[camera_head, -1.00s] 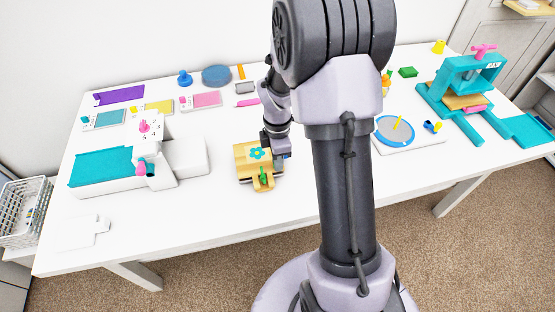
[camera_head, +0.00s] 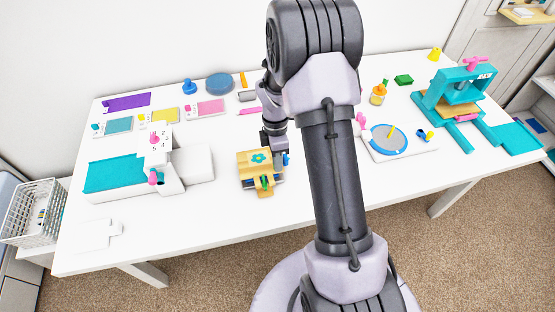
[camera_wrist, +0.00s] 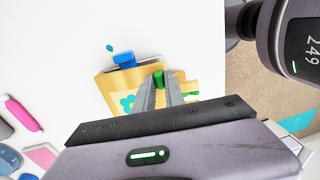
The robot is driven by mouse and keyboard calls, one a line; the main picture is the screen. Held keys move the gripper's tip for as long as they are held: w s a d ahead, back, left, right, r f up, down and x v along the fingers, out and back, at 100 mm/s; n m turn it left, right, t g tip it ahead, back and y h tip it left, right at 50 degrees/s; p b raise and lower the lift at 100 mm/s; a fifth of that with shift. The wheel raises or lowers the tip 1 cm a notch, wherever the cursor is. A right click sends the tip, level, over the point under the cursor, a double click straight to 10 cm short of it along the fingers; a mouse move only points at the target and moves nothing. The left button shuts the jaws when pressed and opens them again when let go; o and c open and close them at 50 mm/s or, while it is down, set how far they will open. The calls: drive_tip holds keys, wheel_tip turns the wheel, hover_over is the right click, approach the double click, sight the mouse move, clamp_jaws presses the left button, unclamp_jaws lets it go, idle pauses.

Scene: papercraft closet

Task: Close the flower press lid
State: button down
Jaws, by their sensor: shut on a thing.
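The flower press (camera_head: 247,174) is a yellow wooden block on the table's front part. Its lid bears a teal flower (camera_head: 259,158), and a green piece (camera_head: 265,182) sits at its front tab. The lid lies over the base, but I cannot tell whether it is fully down. My gripper (camera_head: 280,152) is at the press's back right, its tips partly hidden in the head view. In the wrist view the fingers (camera_wrist: 160,82) reach over the press (camera_wrist: 112,88) and are closed around a green part (camera_wrist: 159,77). A blue piece (camera_wrist: 124,60) shows at the press's edge.
A white die-cutting machine with a teal bed (camera_head: 115,172) stands to the left. A round blue board (camera_head: 388,140) and a teal press (camera_head: 450,95) are to the right. Paper pads and an orange-capped bottle (camera_head: 378,95) lie further back. The table in front of the flower press is clear.

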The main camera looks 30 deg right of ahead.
drive_tip(key=c, duration=1.4)
unclamp_jaws()
drive_tip(key=shift+w, duration=0.15)
drive_tip(key=shift+c, duration=0.2)
wheel_tip(320, 180, up, 17)
drive_tip(key=w+p, duration=0.2)
drive_tip(key=p, duration=0.4)
drive_tip(key=shift+d+r, duration=0.15)
drive_tip(key=shift+d, duration=0.2)
